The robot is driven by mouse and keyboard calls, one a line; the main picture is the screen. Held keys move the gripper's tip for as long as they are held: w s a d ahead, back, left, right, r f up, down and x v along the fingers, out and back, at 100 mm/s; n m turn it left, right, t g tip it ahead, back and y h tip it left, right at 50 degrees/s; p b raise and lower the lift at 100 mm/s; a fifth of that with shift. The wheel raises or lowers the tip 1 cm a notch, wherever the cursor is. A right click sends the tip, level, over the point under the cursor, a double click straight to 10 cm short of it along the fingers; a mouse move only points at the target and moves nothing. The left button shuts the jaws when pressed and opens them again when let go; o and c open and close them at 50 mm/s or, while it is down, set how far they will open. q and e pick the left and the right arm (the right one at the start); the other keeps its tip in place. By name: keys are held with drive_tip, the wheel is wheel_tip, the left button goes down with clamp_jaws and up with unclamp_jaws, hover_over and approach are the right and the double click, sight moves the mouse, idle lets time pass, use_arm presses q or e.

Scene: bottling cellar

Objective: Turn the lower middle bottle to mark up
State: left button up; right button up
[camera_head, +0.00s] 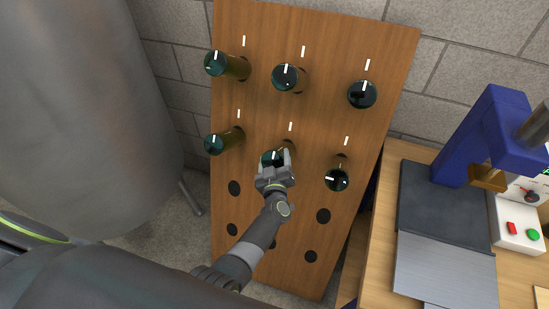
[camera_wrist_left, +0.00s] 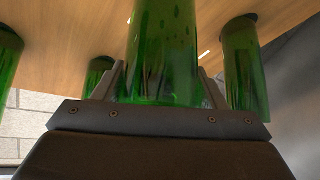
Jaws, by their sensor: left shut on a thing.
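The lower middle bottle (camera_head: 269,157) is dark green and sits neck-in in the wooden rack board, below a white line on the board (camera_head: 290,126). A short white mark shows on its base and looks near upright; part of the base is hidden by my gripper. My left gripper (camera_head: 275,166) is shut around the bottle's base end. In the left wrist view the green bottle (camera_wrist_left: 163,45) stands between the two fingers of the gripper (camera_wrist_left: 160,88). My right gripper is not in view.
Neighbouring bottles stick out at lower left (camera_head: 216,143) and lower right (camera_head: 337,181), the latter with its mark pointing left. Three bottles are in the row above. Empty holes (camera_head: 323,216) lie below. A bench (camera_head: 397,160) with a blue press (camera_head: 480,140) stands at right.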

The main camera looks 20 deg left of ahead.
use_arm(q)
drive_tip(key=shift+r, duration=0.1)
idle(0.3)
drive_tip(key=o, duration=1)
